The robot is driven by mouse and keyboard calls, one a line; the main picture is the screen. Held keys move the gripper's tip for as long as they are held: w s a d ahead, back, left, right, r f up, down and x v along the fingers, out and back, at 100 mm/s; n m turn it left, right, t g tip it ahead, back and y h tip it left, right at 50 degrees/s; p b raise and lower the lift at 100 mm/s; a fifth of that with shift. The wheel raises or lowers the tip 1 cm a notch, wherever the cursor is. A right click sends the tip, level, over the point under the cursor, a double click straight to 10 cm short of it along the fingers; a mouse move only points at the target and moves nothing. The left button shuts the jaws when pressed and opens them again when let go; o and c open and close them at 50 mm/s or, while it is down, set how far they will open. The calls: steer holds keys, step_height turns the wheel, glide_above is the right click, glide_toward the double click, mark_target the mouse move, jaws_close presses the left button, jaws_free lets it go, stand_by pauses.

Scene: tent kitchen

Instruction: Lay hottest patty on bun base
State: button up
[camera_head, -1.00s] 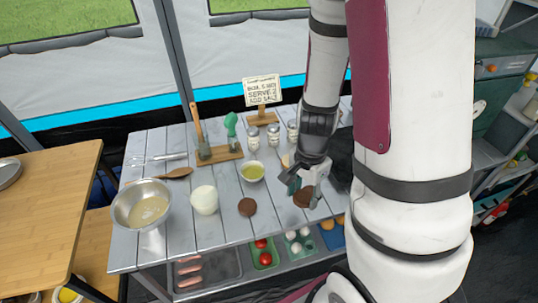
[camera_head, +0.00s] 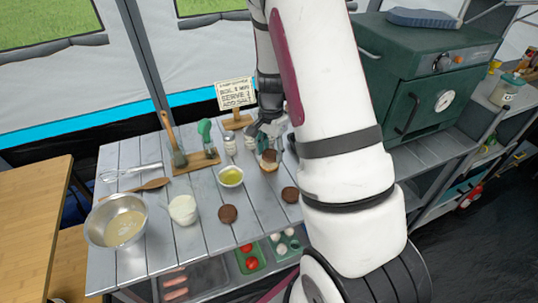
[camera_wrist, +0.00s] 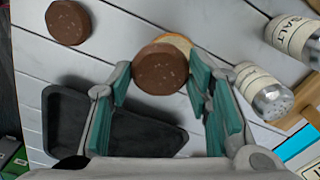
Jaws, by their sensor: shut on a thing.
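My gripper (camera_head: 269,138) is shut on a brown patty (camera_wrist: 158,69), pinched between its teal fingers (camera_wrist: 161,82) in the wrist view. The pale bun base (camera_wrist: 180,42) shows as a rim just beyond and beneath the held patty. In the head view the held patty (camera_head: 268,156) is over the bun base (camera_head: 271,167). I cannot tell whether they touch. A second patty (camera_head: 290,195) and a third patty (camera_head: 228,214) lie flat on the grey table. One loose patty (camera_wrist: 68,22) shows in the wrist view. Which patty is hottest is not visible.
A dark tray (camera_wrist: 120,130) lies below my gripper. Salt shakers (camera_wrist: 298,42) stand close at the right in the wrist view. A bowl of yellow liquid (camera_head: 231,176), a white tub (camera_head: 183,209) and a metal bowl (camera_head: 117,220) stand left. A green oven (camera_head: 425,85) is at right.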

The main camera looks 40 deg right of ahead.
mark_target(269, 150)
steer(key=shift+w+d, duration=0.35)
steer(key=shift+w, duration=0.45)
steer(key=shift+f, duration=1.8)
steer(key=shift+f, duration=0.1)
steer(key=o, duration=1.1)
